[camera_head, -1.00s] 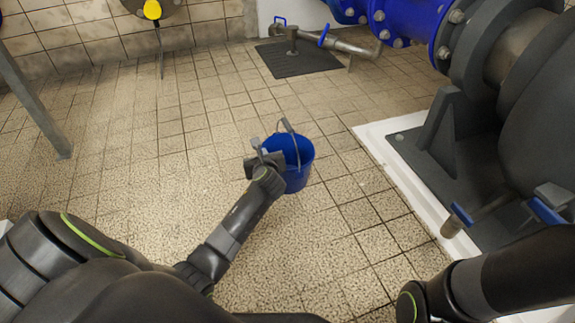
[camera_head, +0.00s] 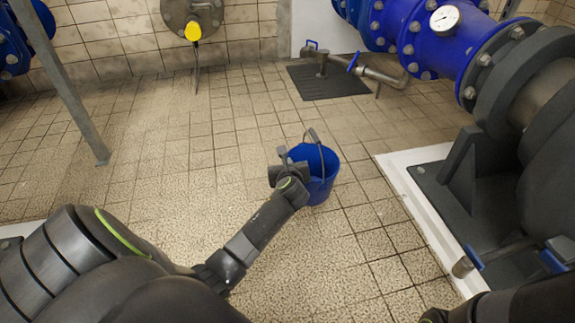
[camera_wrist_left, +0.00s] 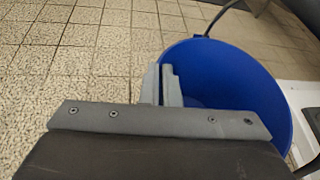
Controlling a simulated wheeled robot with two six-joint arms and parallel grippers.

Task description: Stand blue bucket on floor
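The blue bucket (camera_head: 322,188) is near the middle of the head view, upright or nearly so, with its grey handle standing up above the rim. My left gripper (camera_head: 284,163) is at the bucket's left rim. In the left wrist view the two grey fingers (camera_wrist_left: 162,86) are close together at the near left rim of the bucket (camera_wrist_left: 235,80), with the rim between them. The bucket's inside looks empty. I cannot tell whether its base touches the tiled floor (camera_head: 225,140). My right gripper is out of view; only part of its arm shows at lower right.
A pump on a white-edged plinth (camera_head: 395,180) stands to the right. A dark floor mat (camera_head: 325,85) with a valve pipe lies at the back. A grey post (camera_head: 75,95) stands at left. Open tiles lie left of and behind the bucket.

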